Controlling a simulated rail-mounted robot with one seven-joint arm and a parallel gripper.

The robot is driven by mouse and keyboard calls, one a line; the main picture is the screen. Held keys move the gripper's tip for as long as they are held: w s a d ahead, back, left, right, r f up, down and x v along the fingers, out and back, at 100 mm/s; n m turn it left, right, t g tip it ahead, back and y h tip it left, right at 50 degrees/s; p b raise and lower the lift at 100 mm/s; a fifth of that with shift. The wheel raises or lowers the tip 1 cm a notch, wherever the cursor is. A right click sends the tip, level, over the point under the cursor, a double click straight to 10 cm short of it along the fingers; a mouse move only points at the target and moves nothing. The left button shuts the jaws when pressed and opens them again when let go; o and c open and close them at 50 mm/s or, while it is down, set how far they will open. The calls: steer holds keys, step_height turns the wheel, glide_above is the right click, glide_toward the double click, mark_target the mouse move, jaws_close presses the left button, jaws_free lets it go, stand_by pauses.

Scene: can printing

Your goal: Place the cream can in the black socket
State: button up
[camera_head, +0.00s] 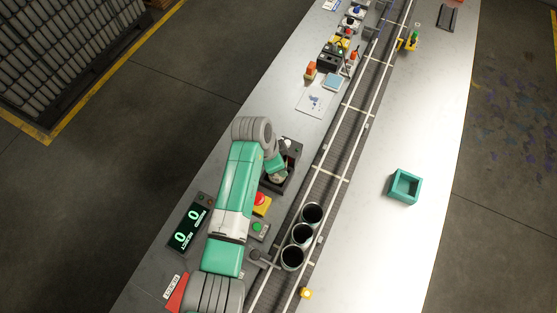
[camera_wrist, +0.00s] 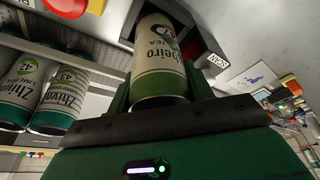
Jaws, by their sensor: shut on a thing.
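The cream can (camera_wrist: 158,65), with dark green lettering and a dark band, is held between the green fingers of my gripper (camera_wrist: 158,92) in the wrist view. My gripper is shut on it. The can's far end reaches toward the dark opening of the black socket (camera_wrist: 205,42). I cannot tell how far the can is inside it. In the head view my gripper (camera_head: 275,167) is at the black socket (camera_head: 291,161), partly covering it, and the can is mostly hidden by the arm.
Three open cans (camera_head: 302,235) stand in a row on the conveyor (camera_head: 330,170). Red (camera_head: 260,199) and green (camera_head: 259,228) buttons and a display (camera_head: 189,227) are near the arm. A teal square container (camera_head: 405,186) sits on the right, with bare table around it.

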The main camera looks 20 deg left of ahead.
steer(key=shift+f, duration=0.1)
steer(key=o, duration=0.9)
steer(key=shift+o, duration=0.2)
steer(key=v, duration=1.2)
steer(key=shift+r, duration=0.2)
